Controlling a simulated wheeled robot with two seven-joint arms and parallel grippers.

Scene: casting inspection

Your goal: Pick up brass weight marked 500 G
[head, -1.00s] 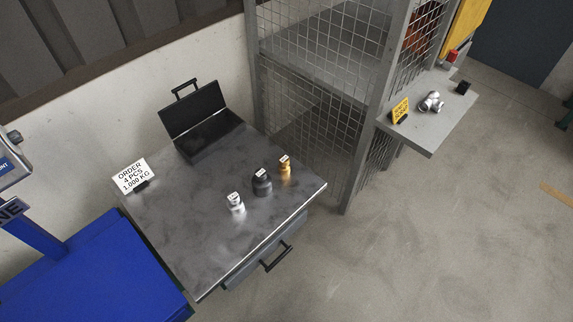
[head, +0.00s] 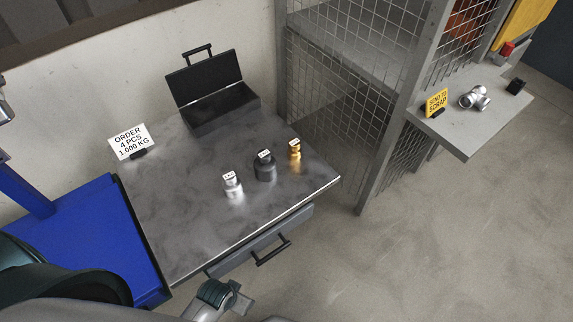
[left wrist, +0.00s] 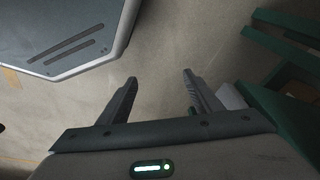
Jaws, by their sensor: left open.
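A small brass-coloured weight (head: 295,153) stands upright on the grey metal table (head: 180,225), near its right corner. A dark weight (head: 265,167) and a silver weight (head: 232,186) stand to its left. Each carries a small white tag too small to read. My left gripper (left wrist: 158,80) is open and empty in the left wrist view, with bare floor beyond its fingers. No weight shows in that view. In the head view, parts of my arm show along the bottom, off the table's front edge; its fingers cannot be made out. My right gripper is not in view.
An open black case (head: 222,117) stands at the table's back, by an order sign (head: 131,141). A drawer with a handle (head: 271,252) is under the front edge. A mesh cage (head: 345,75) and a shelf (head: 470,130) with a casting (head: 474,98) are at right.

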